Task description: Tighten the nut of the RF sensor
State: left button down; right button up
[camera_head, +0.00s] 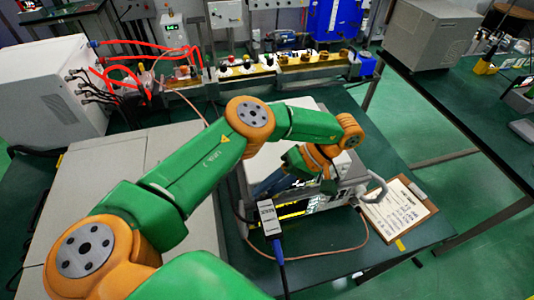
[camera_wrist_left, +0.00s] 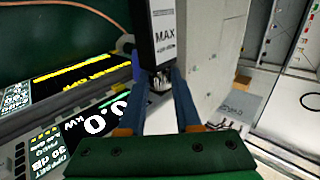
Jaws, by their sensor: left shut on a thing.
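The RF sensor (camera_head: 268,217) is a small block with a white label, standing off the front of a light-grey instrument (camera_head: 325,197). A blue cable runs down from it. In the left wrist view the sensor (camera_wrist_left: 178,25) is at top centre, with "MAX" on its label. Its silvery nut (camera_wrist_left: 161,79) shows at the sensor's lower end. My left gripper (camera_head: 264,186) reaches in from the right above the sensor. In the wrist view its two dark blue fingers (camera_wrist_left: 158,84) lie on either side of the nut, shut on it. The fingertips partly hide the nut. My right gripper is not in view.
Lit display panels (camera_wrist_left: 92,120) sit close to the fingers; one reads "0.0 kW". A clipboard (camera_head: 398,212) lies right of the instrument. A copper-coloured cable (camera_head: 330,252) loops along the front of the bench. A large white box (camera_head: 45,90) stands at the back left.

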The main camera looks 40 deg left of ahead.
pick_arm(q)
jog(key=shift+g+y, duration=0.3)
dwell(0.4)
jog(key=c, duration=0.6)
grip_release()
